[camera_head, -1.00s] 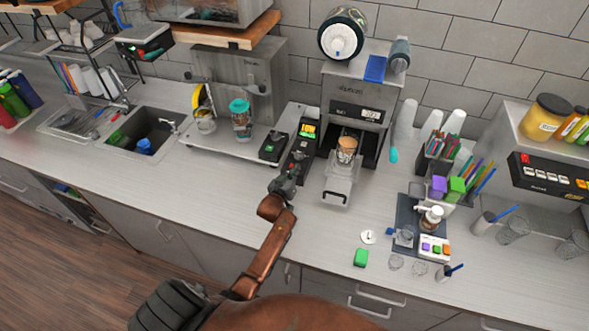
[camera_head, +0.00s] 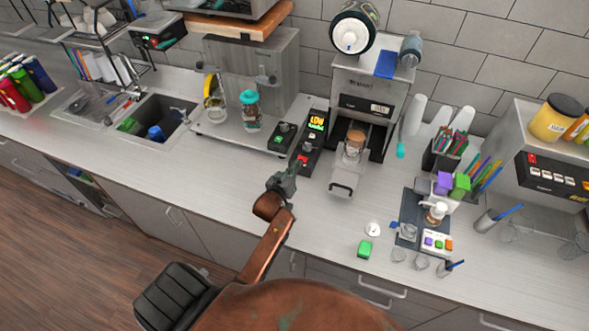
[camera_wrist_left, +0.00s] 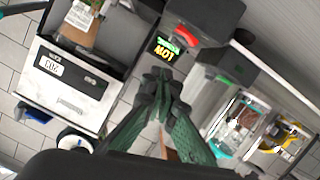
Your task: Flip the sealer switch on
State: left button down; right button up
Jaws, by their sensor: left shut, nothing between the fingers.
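The cup sealer (camera_head: 372,85) is a grey steel machine with its tray (camera_head: 341,185) pulled out and a cup (camera_head: 355,143) in it. The wrist view shows the sealer (camera_wrist_left: 75,85) at left, with the display (camera_wrist_left: 165,48) and red switch (camera_wrist_left: 177,30) beyond the fingertips. I cannot tell the switch's position. My left gripper (camera_head: 289,172) is shut and empty, just in front of the box; its fingers (camera_wrist_left: 161,84) do not visibly grip the switch.
A smaller black box (camera_head: 282,138) with a green light sits left of the control box. A steel blender stand (camera_head: 245,80) with a teal-lidded jar (camera_head: 250,110) is further left.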

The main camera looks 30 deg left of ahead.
pick_arm(q)
jog(key=shift+v, duration=1.3)
